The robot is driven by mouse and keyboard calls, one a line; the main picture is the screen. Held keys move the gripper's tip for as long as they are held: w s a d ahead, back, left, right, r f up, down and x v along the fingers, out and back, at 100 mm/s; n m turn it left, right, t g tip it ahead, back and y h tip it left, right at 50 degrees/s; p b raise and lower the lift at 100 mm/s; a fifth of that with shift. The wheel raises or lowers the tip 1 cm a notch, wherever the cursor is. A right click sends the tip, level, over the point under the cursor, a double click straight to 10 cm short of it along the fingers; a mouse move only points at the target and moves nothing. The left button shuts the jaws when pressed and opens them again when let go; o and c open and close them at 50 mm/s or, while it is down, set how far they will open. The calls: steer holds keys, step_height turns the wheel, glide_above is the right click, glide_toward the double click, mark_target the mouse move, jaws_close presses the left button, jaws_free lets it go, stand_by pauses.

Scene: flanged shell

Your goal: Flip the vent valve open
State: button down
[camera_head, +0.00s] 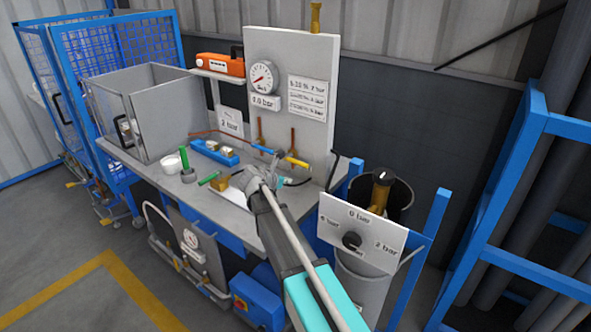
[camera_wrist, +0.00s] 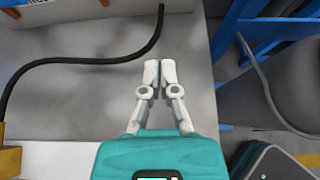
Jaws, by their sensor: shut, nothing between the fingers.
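Two valve-like fittings with levers stand at the foot of the upright grey panel (camera_head: 290,70) in the head view. One has a blue lever (camera_head: 264,149) and the other a yellow lever (camera_head: 297,162). I cannot tell which is the vent valve, or whether either is open. My gripper (camera_wrist: 160,72) is shut and empty, its fingertips side by side above the grey bench top (camera_wrist: 80,100) in the wrist view. In the head view my arm reaches over the bench's front, and the fingers are hard to make out there.
A black hose (camera_wrist: 85,62) curves across the bench left of my fingers. A gauge (camera_head: 262,76) hangs on the panel. A sign with a knob (camera_head: 352,241) and a grey bin (camera_head: 400,195) stand right of the bench. Blue frames (camera_head: 530,110) border the right side.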

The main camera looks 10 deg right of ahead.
mark_target(297, 161)
steer(key=shift+a, duration=0.3)
steer(key=shift+w+f, duration=0.1)
steer(key=shift+w+d+f+b, duration=0.25)
steer(key=shift+d+b, duration=0.05)
steer(key=shift+b, duration=0.05)
steer(key=b+x, duration=0.4)
steer(key=x, duration=0.4)
steer(key=shift+w+d+f, duration=0.2)
steer(key=shift+w+d, duration=0.05)
steer(key=shift+w+d+r+p, duration=0.1)
steer(key=shift+d+r+p, duration=0.05)
steer(key=shift+r+p, duration=0.8)
steer(key=shift+w+d+r+p, duration=0.2)
steer(key=shift+r+p, duration=0.6)
steer(key=shift+r, duration=0.3)
